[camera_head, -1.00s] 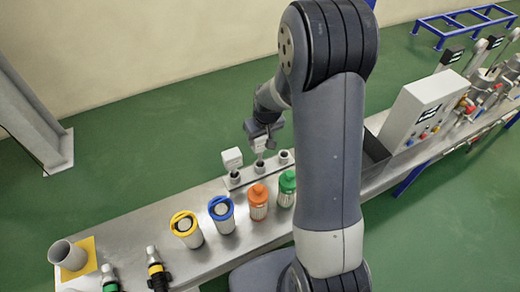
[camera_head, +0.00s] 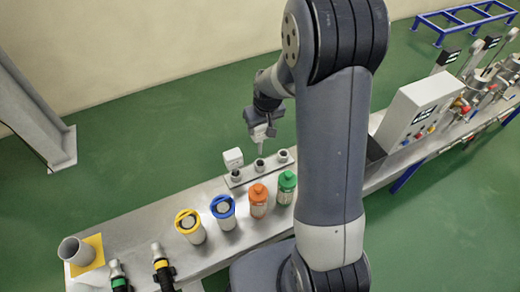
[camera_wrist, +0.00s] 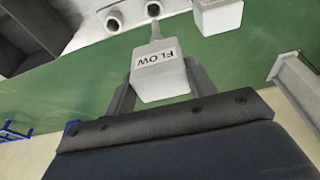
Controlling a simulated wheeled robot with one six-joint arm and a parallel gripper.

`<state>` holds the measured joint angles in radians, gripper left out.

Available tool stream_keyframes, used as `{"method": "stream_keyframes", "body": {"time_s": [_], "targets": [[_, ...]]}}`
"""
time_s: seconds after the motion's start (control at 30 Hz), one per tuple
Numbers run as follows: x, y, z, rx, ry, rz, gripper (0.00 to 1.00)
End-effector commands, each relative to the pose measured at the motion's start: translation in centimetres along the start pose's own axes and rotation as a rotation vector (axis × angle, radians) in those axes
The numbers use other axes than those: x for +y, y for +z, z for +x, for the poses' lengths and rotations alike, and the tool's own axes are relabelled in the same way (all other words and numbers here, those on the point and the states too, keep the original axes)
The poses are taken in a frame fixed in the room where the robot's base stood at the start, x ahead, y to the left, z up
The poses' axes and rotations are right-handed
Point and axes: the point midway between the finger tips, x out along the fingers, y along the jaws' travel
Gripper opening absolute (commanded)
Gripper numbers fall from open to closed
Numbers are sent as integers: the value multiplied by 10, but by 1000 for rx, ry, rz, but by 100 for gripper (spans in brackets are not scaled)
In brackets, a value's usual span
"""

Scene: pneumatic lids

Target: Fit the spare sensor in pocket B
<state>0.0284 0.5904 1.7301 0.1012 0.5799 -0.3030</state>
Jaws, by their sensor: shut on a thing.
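My gripper (camera_wrist: 153,85) is shut on a white box-shaped sensor marked FLOW (camera_wrist: 158,75); its thin stem points toward the pockets. In the head view the held sensor (camera_head: 259,132) hangs above the rail, stem apart from the middle pocket (camera_head: 260,164). The rail (camera_head: 240,181) has round dark-mouthed pockets; the right pocket (camera_head: 282,155) looks empty. A second white sensor (camera_head: 233,158) stands at the left pocket. In the wrist view two pockets (camera_wrist: 112,21) (camera_wrist: 153,8) show, with the other sensor (camera_wrist: 217,15) beside them. Pocket letters are not readable.
Yellow (camera_head: 190,228), blue (camera_head: 223,213), orange (camera_head: 258,202) and green (camera_head: 287,188) topped canisters stand in front of the rail on the metal bench (camera_head: 130,232). A grey control box (camera_head: 420,108) stands to the right. My arm hides part of the bench.

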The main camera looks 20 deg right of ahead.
Motion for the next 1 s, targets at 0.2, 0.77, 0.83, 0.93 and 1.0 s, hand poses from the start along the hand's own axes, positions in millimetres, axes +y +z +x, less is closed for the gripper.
{"method": "stream_keyframes", "body": {"time_s": [0.2,0.77,0.83,0.93,1.0], "targets": [[0,-4,-16,2,1,0,31],[0,-8,-31,1,0,0,31],[0,-8,-31,1,0,0,31],[0,-8,-31,1,0,0,31],[0,-8,-31,1,0,0,31]]}}
